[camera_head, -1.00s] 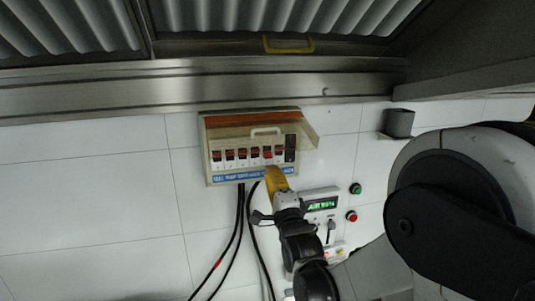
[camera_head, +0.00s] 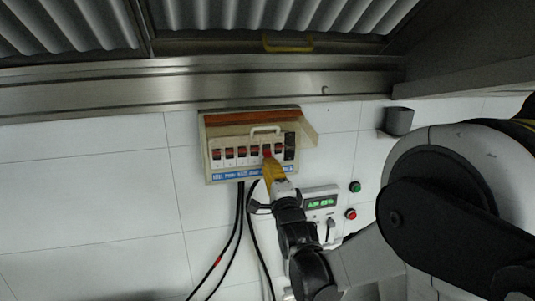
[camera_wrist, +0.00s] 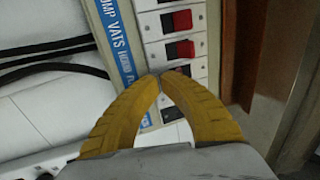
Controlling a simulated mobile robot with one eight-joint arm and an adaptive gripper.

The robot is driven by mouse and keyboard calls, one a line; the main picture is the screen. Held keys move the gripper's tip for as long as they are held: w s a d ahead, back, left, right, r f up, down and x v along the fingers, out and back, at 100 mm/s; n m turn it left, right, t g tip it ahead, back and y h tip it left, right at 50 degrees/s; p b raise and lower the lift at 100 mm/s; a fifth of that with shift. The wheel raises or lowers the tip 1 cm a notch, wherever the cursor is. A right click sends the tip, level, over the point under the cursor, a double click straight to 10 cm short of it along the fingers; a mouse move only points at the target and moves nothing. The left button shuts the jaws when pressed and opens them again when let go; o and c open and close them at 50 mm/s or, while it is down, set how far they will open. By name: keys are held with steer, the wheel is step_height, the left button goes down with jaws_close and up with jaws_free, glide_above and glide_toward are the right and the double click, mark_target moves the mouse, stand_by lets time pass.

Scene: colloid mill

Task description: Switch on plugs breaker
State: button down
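The breaker box (camera_head: 208,160) hangs on the tiled wall in the head view, with a row of several breakers and a blue label strip (camera_head: 225,176) below them. My gripper (camera_head: 268,158) has its yellow fingers in front of the right part of the row. In the wrist view, the fingertips (camera_wrist: 160,77) meet and hold nothing visible. They lie at or very near a breaker whose switch they partly hide; contact is unclear. Two red switches, one at the top (camera_wrist: 182,19) and one below it (camera_wrist: 186,49), show clear of the fingers. The label reads "UMP VATS"; the plugs label is not legible.
The box's clear cover (camera_head: 308,128) with a handle sticks out at the upper right. Black cables (camera_head: 238,225) hang below the box. A green-display panel (camera_head: 321,203), green and red buttons and a grey holder (camera_head: 398,121) are to the right.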

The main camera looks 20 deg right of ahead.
steer(key=shift+s+r+p, duration=0.1)
steer(key=shift+r+p, duration=0.25)
steer(key=shift+r, duration=0.35)
steer(key=b+v, duration=0.1)
steer(key=v, duration=0.7)
steer(key=shift+r, duration=0.35)
stand_by(0.6)
